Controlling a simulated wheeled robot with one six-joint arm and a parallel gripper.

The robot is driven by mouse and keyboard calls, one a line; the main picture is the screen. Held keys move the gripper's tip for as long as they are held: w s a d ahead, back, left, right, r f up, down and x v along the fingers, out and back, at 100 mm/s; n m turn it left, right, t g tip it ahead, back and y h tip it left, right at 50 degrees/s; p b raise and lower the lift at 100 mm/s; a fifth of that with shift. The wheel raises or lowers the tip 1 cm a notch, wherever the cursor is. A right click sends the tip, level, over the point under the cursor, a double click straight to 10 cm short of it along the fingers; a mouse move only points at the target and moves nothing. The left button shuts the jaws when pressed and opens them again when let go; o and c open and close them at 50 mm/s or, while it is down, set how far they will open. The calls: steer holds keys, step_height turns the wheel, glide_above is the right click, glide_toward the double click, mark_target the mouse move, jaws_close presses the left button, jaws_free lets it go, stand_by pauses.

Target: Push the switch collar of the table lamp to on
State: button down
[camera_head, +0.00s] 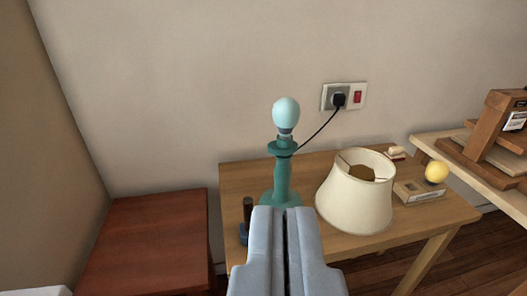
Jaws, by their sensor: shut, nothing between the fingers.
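The table lamp (283,178) stands upright on a light wooden table (400,222). It has a teal stem with a wider collar (281,148) near the top and a pale bulb (286,114) above it. A black cord runs from near the collar to a wall socket. My gripper (284,212) is shut and empty. It reaches in from the bottom of the picture, and its tips show below the collar, over the lamp's foot. The gripper hides part of the lamp's base. I cannot tell whether it touches the lamp.
A cream lampshade (356,190) stands on the table, right of the lamp. A yellow bulb (436,172) sits by a small box (418,190). A dark-handled tool (246,218) is at the left. The wall socket (344,96) has a red switch. A red-brown cabinet (145,240) stands left.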

mark_target(269, 147)
steer(key=w+a+f+g+h, duration=0.1)
steer(key=w+a+f+g, duration=0.2)
steer(key=w, duration=0.8)
steer(key=w+a+f+n+g+h, duration=0.1)
steer(key=w+a+f+g, duration=0.3)
steer(key=w, duration=0.7)
steer(key=w+a+f+g+h, duration=0.2)
steer(key=w+a+f+g, duration=0.2)
steer(key=w, duration=0.7)
steer(key=shift+w+a+f+n, duration=0.25)
steer(key=shift+a+n, duration=0.05)
steer(key=shift+a, duration=0.05)
steer(key=shift+f, duration=0.1)
steer(key=w+d+f, duration=0.5)
steer(key=d+f, duration=0.2)
steer(key=shift+w+d+f, duration=0.25)
steer(key=shift+w+f, duration=0.15)
steer(key=shift+w+d, duration=0.15)
steer(key=shift+d, duration=0.4)
steer(key=shift+w+d, duration=0.15)
steer(key=shift+d, duration=0.35)
